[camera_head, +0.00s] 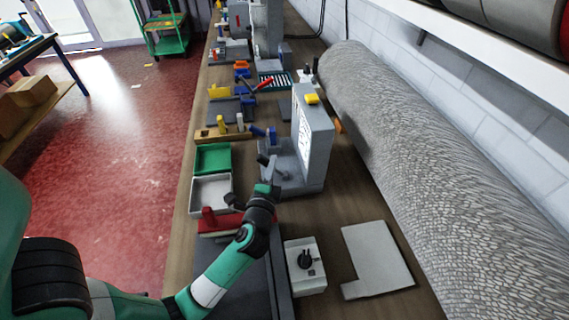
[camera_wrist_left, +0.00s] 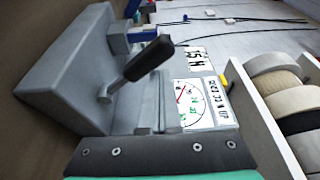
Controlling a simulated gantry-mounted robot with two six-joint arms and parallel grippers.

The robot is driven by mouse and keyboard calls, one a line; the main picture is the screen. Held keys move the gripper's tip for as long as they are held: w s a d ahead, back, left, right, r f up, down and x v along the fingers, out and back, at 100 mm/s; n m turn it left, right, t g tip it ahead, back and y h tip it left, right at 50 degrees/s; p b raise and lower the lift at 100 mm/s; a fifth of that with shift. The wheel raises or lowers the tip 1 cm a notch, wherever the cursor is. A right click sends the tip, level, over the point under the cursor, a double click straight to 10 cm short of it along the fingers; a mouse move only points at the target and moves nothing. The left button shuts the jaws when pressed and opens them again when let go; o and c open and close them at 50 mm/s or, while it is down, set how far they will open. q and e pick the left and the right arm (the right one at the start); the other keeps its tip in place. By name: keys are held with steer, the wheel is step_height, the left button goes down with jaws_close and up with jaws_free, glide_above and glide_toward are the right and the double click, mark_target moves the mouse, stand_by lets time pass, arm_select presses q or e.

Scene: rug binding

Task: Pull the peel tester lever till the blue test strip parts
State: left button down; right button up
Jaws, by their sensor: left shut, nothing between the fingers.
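The grey peel tester (camera_head: 318,135) stands on the bench with its upright dial panel to the right of its base. In the left wrist view its dial (camera_wrist_left: 188,92) shows a red needle. Its lever has a black handle (camera_wrist_left: 148,60) on a grey shaft, tilted up to the right. A blue part (camera_wrist_left: 135,35) shows behind the handle; I cannot tell whether it is the test strip. My left gripper (camera_head: 267,188) is at the near end of the tester base, close to the lever, shut and empty. Its fingertips are hard to make out. My right gripper is out of view.
A green tray (camera_head: 212,158) and a white tray (camera_head: 211,195) sit left of the tester. A red-topped block (camera_head: 220,223), a white switch box (camera_head: 305,266) and a pale plate (camera_head: 378,260) lie nearer. A long rug roll (camera_head: 430,150) bounds the right side.

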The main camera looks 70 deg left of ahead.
mark_target(265, 166)
arm_select(q)
steer(key=shift+s+a+f+b, duration=0.2)
steer(key=shift+s+f, duration=0.15)
steer(key=shift+s, duration=0.2)
steer(key=shift+s+a+f+b, duration=0.1)
steer(key=shift+s+f+b, duration=0.05)
steer(key=shift+s+f, duration=0.5)
steer(key=shift+s, duration=0.05)
steer(key=shift+s+f, duration=0.1)
steer(key=shift+f, duration=0.15)
steer(key=shift+r, duration=0.1)
